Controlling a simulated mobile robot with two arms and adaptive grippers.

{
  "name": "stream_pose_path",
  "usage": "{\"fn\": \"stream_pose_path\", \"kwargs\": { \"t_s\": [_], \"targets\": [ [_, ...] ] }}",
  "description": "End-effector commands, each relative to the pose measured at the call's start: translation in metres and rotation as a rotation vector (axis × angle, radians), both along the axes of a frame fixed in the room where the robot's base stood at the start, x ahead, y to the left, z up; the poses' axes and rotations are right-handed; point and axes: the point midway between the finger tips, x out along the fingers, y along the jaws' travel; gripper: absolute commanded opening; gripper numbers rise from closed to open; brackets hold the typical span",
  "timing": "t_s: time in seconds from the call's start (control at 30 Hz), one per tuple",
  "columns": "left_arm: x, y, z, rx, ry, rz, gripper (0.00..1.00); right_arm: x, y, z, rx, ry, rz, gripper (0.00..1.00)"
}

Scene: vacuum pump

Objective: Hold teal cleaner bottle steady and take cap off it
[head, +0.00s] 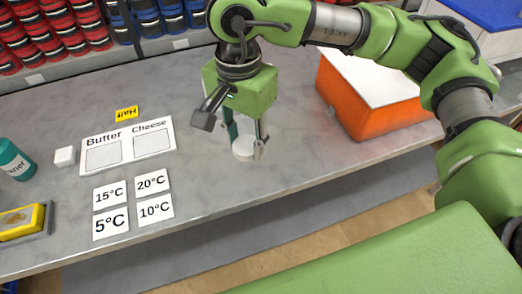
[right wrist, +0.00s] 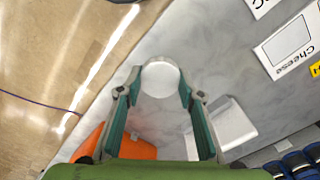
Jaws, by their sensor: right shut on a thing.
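In the right wrist view this white piece (right wrist: 161,78) sits between the fingertips of the gripper (right wrist: 158,95). My left gripper is not in view.
On the grey bench (head: 205,185) lie a Butter/Cheese card (head: 128,140), temperature cards (head: 110,195), a small white block (head: 64,156) and a yellow sponge-like item (head: 20,222). An orange box (head: 365,100) stands right. Red bins (head: 50,40) line the back. The bench's middle is clear.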

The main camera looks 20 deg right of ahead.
Motion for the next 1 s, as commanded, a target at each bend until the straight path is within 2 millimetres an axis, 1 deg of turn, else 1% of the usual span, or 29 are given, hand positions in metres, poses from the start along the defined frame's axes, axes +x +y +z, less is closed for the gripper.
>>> {"fn": "stream_pose_path", "kwargs": {
  "t_s": [0.03, 0.13, 0.27, 0.37, 0.47, 0.77, 0.8, 0.9, 1.0],
  "targets": [
    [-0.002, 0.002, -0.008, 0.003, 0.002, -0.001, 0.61, -0.004, 0.008, -0.005, 0.003, 0.0, -0.053, 0.09],
    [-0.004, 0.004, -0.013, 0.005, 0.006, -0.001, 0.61, -0.01, 0.016, -0.005, 0.006, -0.001, -0.155, 0.09],
    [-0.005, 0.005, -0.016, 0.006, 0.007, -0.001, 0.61, -0.014, 0.023, -0.004, 0.008, -0.003, -0.24, 0.09],
    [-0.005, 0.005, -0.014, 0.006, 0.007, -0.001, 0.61, -0.011, 0.022, -0.004, 0.009, -0.001, -0.272, 0.09],
    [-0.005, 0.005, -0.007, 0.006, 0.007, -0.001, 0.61, 0.0, 0.012, -0.009, 0.007, 0.001, -0.284, 0.09],
    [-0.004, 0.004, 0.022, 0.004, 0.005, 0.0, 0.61, 0.059, -0.032, -0.04, 0.007, 0.001, -0.285, 0.09],
    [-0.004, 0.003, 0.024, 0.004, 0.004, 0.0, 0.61, 0.064, -0.035, -0.05, 0.006, 0.004, -0.282, 0.09],
    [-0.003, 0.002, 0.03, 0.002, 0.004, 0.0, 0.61, 0.076, -0.044, -0.068, 0.007, 0.001, -0.28, 0.09],
    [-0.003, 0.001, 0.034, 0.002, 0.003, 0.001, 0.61, 0.085, -0.051, -0.082, 0.007, -0.001, -0.279, 0.09]
  ]
}}
